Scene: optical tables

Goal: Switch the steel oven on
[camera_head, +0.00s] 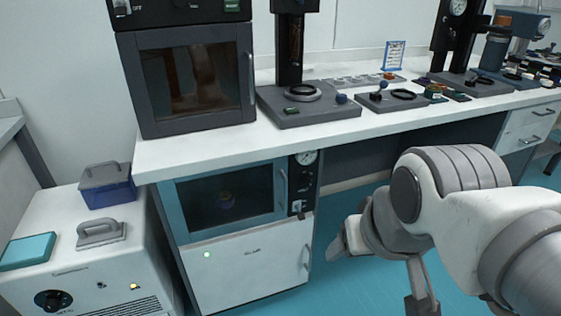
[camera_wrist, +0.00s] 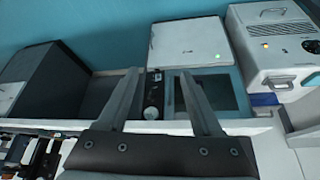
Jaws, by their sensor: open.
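Two oven-like units show in the head view, and I cannot tell for sure which is the steel oven. A dark grey oven (camera_head: 188,82) with a glass door stands on the bench, its control strip partly cut off at the top. A teal-framed oven (camera_head: 225,198) sits under the bench, its door shut. Its black side panel (camera_head: 303,183) carries a round gauge and a small light switch-like part. That panel also shows in the wrist view (camera_wrist: 153,95). My gripper (camera_head: 383,270) is open and empty, right of the teal-framed oven and apart from it.
A white cabinet (camera_head: 250,268) with a green light is below the teal-framed oven. A white unit (camera_head: 95,270) with a black knob stands at the left, carrying a blue box (camera_head: 108,186). The bench top (camera_head: 220,145) overhangs. Blue floor (camera_head: 350,295) is open ahead.

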